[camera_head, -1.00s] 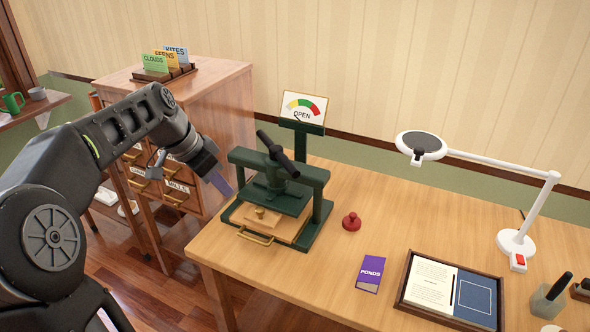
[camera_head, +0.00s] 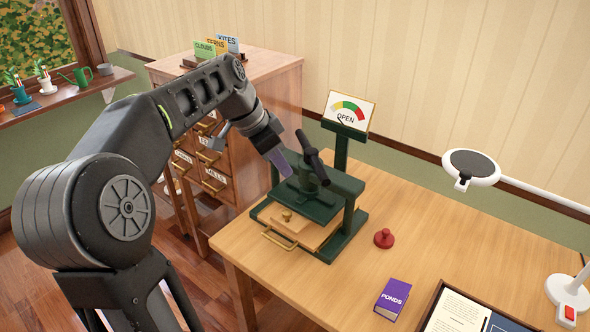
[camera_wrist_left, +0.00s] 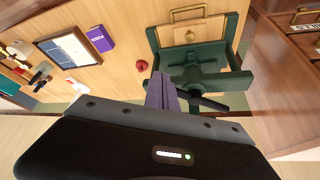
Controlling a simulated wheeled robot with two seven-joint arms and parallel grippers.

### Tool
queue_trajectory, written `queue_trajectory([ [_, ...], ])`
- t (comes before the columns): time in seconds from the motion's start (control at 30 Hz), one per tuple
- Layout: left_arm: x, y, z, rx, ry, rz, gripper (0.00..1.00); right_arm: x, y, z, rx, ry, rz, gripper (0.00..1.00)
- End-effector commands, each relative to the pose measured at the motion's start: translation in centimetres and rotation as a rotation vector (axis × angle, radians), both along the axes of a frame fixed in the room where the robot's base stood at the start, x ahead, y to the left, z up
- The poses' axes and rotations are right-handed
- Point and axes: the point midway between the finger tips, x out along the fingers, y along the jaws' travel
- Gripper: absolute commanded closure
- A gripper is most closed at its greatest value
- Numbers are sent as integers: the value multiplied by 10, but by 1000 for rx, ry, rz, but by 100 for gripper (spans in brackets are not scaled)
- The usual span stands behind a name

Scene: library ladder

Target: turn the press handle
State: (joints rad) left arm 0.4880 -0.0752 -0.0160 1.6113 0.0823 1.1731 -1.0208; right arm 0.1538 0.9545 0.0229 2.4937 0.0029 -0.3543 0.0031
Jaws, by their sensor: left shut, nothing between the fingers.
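The green press (camera_head: 330,205) stands on the wooden table, with a wooden board and a brass pull at its front. Its black bar handle (camera_head: 313,158) sits on top of the screw, tilted in the head view. My right gripper is not in view.
A red knob-shaped object (camera_head: 384,238) and a purple PONDS book (camera_head: 392,298) lie right of the press. A lamp (camera_head: 470,167) reaches over the table's right side. A drawer cabinet (camera_head: 262,85) stands behind my left arm.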

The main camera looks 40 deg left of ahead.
Motion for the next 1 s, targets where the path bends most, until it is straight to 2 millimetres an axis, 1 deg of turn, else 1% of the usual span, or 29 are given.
queue_trajectory([
  [0.17,9,-5,-21,-3,5,-1,100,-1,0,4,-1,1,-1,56],
  [0.5,36,-18,-81,-3,5,-2,100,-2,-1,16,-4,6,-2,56],
  [0.53,39,-19,-82,-2,3,-4,100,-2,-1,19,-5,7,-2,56],
  [0.6,52,-24,-75,-1,0,-3,100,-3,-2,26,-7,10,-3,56],
  [0.73,65,-30,-74,0,2,-3,100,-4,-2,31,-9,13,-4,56],
  [0.83,71,-33,-74,0,0,0,100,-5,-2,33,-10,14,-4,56],
  [1.0,73,-33,-75,1,1,0,100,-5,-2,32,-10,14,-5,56],
])
